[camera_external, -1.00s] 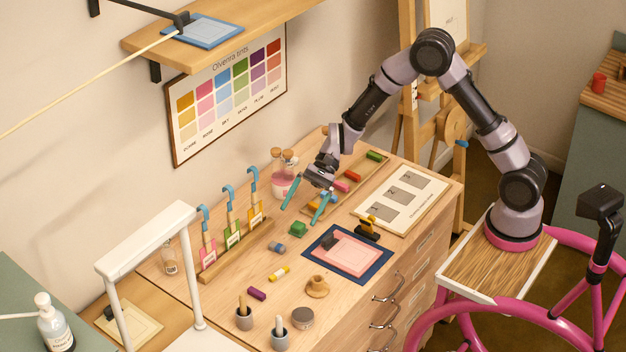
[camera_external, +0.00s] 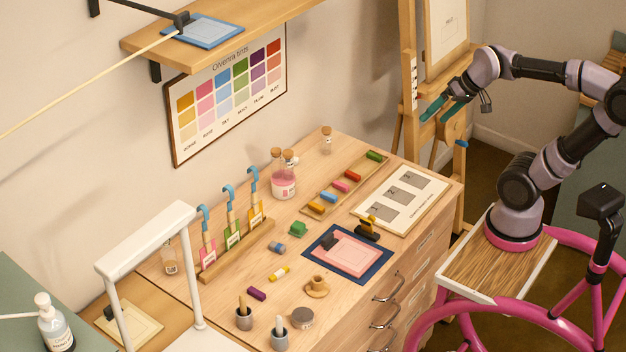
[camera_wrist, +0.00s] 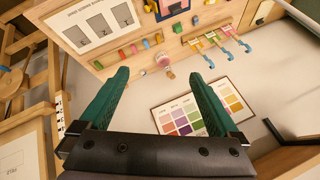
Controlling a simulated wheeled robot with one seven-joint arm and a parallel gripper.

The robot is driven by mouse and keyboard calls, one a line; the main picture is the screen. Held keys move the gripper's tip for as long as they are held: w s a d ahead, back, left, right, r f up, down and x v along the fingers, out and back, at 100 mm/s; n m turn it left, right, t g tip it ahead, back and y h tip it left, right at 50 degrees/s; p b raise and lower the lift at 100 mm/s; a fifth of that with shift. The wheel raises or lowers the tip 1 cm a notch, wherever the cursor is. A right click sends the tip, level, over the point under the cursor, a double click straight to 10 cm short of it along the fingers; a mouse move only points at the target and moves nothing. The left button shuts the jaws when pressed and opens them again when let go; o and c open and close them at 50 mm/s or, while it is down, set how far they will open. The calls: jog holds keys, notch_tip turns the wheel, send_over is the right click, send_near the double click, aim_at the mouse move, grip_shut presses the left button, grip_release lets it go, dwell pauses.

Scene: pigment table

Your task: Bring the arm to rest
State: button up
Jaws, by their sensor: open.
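My gripper (camera_external: 436,112) is in the air at the upper right of the external view, in front of the wooden easel and clear of the table. Its two teal fingers are apart with nothing between them. In the wrist view the open fingers (camera_wrist: 155,100) show against the wall and the distant table, also with nothing between them.
The wooden table (camera_external: 345,155) carries a crayon tray (camera_external: 318,211), a pink pad on a blue mat (camera_external: 318,275), a brush rack (camera_external: 240,250) and a flask (camera_external: 284,187). The easel (camera_external: 405,60) stands close to my gripper. A tint chart (camera_external: 228,95) hangs on the wall.

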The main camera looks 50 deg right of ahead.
jog(key=shift+s+d+r+t+h, duration=0.15)
jog(key=shift+s+d+t+h, duration=0.2)
jog(key=shift+s+d, duration=0.45)
